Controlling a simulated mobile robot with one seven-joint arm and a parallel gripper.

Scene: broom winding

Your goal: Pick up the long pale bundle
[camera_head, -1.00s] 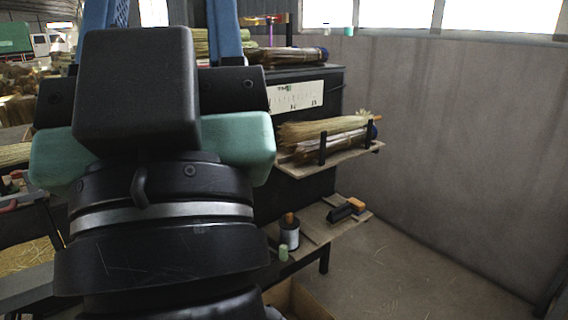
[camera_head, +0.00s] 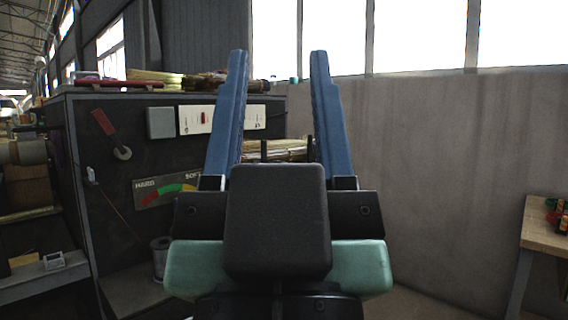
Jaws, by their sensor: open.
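My gripper (camera_head: 279,56) stands upright in the middle of the view, its two blue fingers spread wide with nothing between them. Behind it, a long pale bundle (camera_head: 286,151) of straw lies on a side shelf, seen through the gap between the fingers. Dark upright posts stand in front of it. Its lower part and ends are hidden by my gripper. Another pale bundle (camera_head: 154,77) lies on top of the dark machine to the left. I cannot tell which of the two is the task's bundle.
The dark machine (camera_head: 110,215) with a red lever (camera_head: 104,122) and a coloured dial fills the left. A wire spool (camera_head: 160,258) sits low beside it. A wooden table (camera_head: 546,232) stands at the right edge. Bare wall lies between.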

